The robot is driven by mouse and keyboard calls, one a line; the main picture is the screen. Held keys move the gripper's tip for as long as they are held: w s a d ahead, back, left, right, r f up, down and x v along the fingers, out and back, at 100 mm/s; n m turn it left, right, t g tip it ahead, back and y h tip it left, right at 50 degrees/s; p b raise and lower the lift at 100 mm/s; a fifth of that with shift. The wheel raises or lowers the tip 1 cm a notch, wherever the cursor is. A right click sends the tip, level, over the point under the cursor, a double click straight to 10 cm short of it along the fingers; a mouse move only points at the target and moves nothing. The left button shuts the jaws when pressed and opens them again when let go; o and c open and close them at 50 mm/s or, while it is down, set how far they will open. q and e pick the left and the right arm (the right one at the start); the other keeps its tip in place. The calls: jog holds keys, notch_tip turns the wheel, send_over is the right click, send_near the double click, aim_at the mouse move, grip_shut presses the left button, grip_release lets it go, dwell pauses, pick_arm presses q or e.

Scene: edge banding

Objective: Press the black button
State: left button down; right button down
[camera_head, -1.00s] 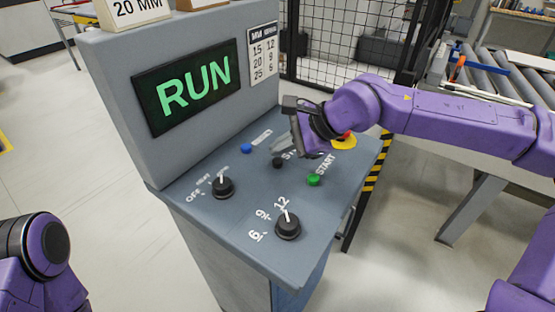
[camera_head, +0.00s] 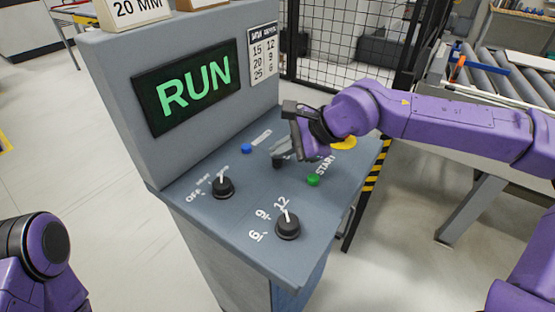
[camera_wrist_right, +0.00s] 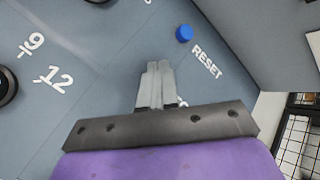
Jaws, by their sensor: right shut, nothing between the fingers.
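The black button (camera_head: 277,163) is on the sloped grey control panel (camera_head: 245,210), between the blue and green buttons. My right gripper (camera_head: 281,156) is shut and empty, its fingertips right at the black button in the head view. I cannot tell whether they touch it. In the right wrist view the shut fingers (camera_wrist_right: 160,66) point at the panel and the black button is not visible, apparently behind them. My left gripper is out of view; only part of my left arm shows.
A blue RESET button (camera_head: 246,148), a green START button (camera_head: 313,180) and two black knobs (camera_head: 222,187) (camera_head: 288,226) surround the spot. A yellow-based control (camera_head: 346,143) is partly behind my right wrist. The upright screen (camera_head: 187,87) reads RUN.

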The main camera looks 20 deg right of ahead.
aim_at(282, 163)
jog(key=shift+f, duration=0.5)
dwell(0.6)
jog(key=shift+r+p, duration=0.9)
jog(key=shift+p, duration=0.1)
notch_tip(282, 163, up, 5)
jog(key=p, duration=0.5)
jog(key=shift+r+p, duration=0.15)
jog(key=shift+p, duration=0.15)
